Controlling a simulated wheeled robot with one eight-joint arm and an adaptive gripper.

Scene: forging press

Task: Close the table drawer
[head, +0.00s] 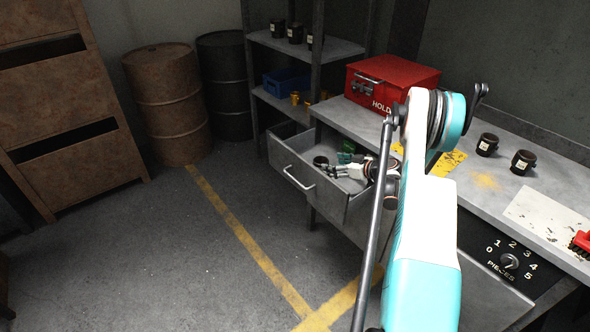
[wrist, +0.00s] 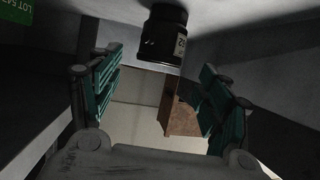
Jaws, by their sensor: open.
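The table drawer (head: 278,168) stands pulled out from the left end of the grey table (head: 462,198), with a bar handle (head: 299,178) on its front. My gripper (head: 326,168) is over or inside the open drawer, behind its front panel. In the wrist view my gripper (wrist: 160,90) is open, its teal-padded fingers apart. A black labelled jar (wrist: 162,45) shows beyond and between the fingertips, not gripped. I cannot tell whether the gripper touches the drawer. My arm hides part of the drawer's right side.
A red box (head: 385,82) and black jars (head: 523,162) stand on the table. A green label (wrist: 18,10) shows in the wrist view. Shelving (head: 335,48) stands behind the drawer, barrels (head: 170,105) to the left. The floor in front is clear.

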